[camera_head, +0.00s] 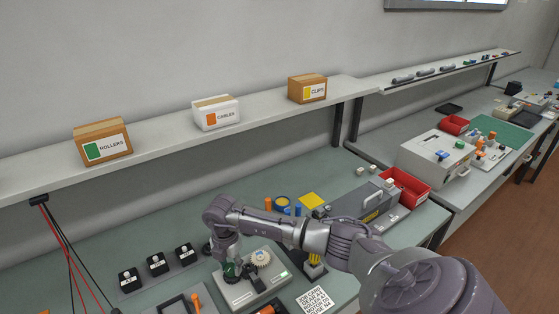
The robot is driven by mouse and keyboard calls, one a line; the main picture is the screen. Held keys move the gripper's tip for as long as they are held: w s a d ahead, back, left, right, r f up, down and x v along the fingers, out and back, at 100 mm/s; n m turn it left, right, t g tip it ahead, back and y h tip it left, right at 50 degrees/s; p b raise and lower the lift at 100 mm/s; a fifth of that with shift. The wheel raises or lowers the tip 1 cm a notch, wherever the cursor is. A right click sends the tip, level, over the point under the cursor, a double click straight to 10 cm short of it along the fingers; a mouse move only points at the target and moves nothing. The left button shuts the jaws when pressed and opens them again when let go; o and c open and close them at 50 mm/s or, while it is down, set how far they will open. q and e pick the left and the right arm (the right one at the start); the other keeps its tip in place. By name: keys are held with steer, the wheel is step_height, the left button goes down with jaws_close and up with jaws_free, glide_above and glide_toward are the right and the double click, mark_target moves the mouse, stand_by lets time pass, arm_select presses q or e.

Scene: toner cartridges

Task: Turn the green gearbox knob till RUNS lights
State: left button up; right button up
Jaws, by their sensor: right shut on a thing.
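The gearbox (242,293) is a pale grey box on the bench at the lower middle, with a cream gear (261,258) on its top. The green knob (229,271) sits at its left end, mostly hidden by my right gripper (230,264). My right gripper points down and is shut on the green knob. A small green patch (283,274) shows on the gearbox's right side; its lettering is too small to read. My left gripper is out of view.
Several black blocks (157,264) stand left of the gearbox. A printed card (315,299) lies in front. A shelf (262,108) with labelled boxes runs above.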

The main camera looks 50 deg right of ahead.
steer(key=m+p, duration=0.1)
steer(key=m, duration=0.1)
steer(key=shift+m, duration=0.3)
steer(key=m+p, duration=0.1)
steer(key=m, duration=0.1)
steer(key=shift+r+m, duration=0.1)
steer(key=shift+m, duration=0.2)
steer(key=m+p, duration=0.2)
steer(key=m, duration=0.1)
steer(key=shift+m, duration=0.7)
steer(key=o, duration=0.9)
